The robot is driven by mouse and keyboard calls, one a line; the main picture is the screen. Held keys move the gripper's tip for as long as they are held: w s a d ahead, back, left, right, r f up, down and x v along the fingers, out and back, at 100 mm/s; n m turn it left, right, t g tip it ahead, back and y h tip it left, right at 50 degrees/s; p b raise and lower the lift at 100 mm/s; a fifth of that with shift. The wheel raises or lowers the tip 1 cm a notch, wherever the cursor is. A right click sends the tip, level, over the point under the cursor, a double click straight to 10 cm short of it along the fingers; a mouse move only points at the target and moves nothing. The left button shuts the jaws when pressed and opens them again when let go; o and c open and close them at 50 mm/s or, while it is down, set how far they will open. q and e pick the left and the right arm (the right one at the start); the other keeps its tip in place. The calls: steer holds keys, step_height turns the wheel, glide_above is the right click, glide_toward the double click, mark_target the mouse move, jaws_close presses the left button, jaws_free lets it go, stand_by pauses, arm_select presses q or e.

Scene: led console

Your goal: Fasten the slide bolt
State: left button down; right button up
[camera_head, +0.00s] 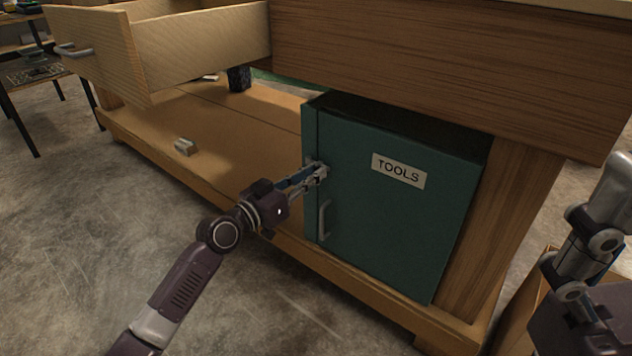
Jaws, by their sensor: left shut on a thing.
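The green tool cabinet (392,225) stands on the workbench's lower shelf, with its door, labelled TOOLS, facing me. The door looks closed. The slide bolt (311,161) is at the upper left edge of the door, mostly hidden by my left gripper. My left gripper (319,172) is shut on the bolt's small metal part, with its fingertips against the door's left edge. My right gripper (606,215) shows only partly at the right edge of the view, well away from the cabinet. Its fingertips are not clear enough to tell their opening.
A metal door handle (324,220) is just below my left gripper. An open wooden drawer (200,45) juts out at upper left. A small pale block (185,147) and a dark object (239,79) sit on the shelf (235,135). A wooden box (522,308) stands at lower right.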

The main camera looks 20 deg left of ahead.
arm_select(q)
steer(key=shift+w+a, duration=0.1)
steer(key=shift+a, duration=0.15)
steer(key=c, duration=1.8)
jaws_free()
steer(key=shift+a, duration=0.1)
steer(key=v, duration=1.2)
